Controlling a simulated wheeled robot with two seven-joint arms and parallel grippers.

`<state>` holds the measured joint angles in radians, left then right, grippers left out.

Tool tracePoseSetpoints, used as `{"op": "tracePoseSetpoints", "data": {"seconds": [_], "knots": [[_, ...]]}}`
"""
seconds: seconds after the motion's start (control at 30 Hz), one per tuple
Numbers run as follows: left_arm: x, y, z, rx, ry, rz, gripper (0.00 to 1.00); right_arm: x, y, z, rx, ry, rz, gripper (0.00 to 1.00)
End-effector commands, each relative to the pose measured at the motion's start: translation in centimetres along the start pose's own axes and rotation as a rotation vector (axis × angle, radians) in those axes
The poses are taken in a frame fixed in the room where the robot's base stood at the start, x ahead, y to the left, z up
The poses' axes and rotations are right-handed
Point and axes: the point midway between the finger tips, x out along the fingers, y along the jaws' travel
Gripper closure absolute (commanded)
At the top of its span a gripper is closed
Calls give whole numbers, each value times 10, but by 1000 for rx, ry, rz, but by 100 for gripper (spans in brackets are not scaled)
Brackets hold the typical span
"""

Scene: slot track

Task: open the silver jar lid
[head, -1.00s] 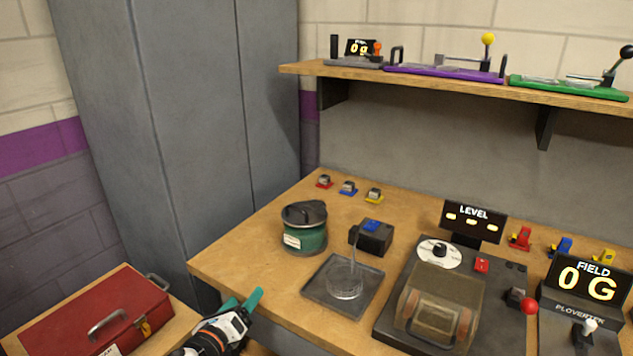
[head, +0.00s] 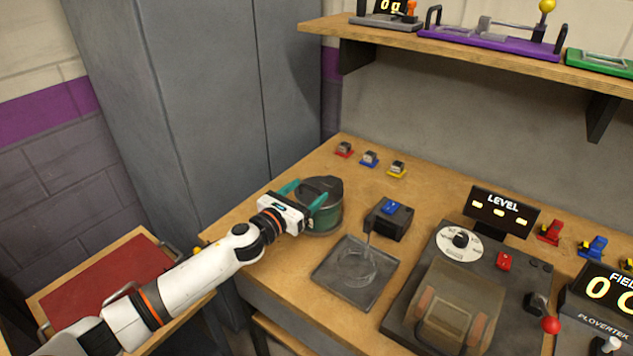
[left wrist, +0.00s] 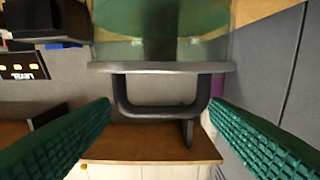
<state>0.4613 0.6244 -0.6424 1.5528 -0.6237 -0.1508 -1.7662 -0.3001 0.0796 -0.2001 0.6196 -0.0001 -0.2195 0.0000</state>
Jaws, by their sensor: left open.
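The jar (head: 327,219) is a green glass pot on the bench. Its dark grey-silver lid (head: 325,184) sits on top with a raised handle. In the left wrist view, which is upside down, the lid's rim (left wrist: 160,67) lies flat against the green jar (left wrist: 165,20), and the loop handle (left wrist: 160,110) shows clearly. My right gripper is not in view.
A square grey tray (head: 330,285) and a black box with a blue switch (head: 389,218) stand right of the jar. A machine with a clear cover (head: 450,305) is farther right. A shelf (head: 480,50) hangs above; a grey cabinet (head: 190,100) stands behind left.

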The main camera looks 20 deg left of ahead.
Motion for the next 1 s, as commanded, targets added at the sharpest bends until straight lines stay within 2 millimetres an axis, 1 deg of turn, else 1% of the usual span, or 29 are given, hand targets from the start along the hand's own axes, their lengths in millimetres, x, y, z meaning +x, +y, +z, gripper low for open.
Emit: {"op": "tracePoseSetpoints", "data": {"seconds": [0.03, 0.1, 0.23, 0.4, 0.63, 0.67, 0.7, 0.93, 0.97, 1.0], "knots": [[11, 1, -2, -3, 2, 1, 30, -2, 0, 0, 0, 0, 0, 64], [22, 1, -1, -4, 1, 0, 30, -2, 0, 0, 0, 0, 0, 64], [36, 0, 0, -3, 0, 0, 30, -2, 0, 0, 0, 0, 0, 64], [43, 1, 0, -3, -1, 1, 30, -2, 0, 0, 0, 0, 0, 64], [43, 1, 0, -2, -1, 1, 30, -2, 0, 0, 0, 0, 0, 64], [43, 1, 0, -2, -1, 1, 33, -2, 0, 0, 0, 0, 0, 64], [43, 1, 0, -2, -1, 1, 39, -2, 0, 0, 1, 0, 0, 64], [43, 1, 1, -2, -1, 2, 77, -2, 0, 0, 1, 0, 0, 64], [43, 1, 1, -2, -1, 2, 79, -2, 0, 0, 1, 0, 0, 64], [43, 1, 0, -2, -1, 2, 79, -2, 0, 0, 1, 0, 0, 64]]}}
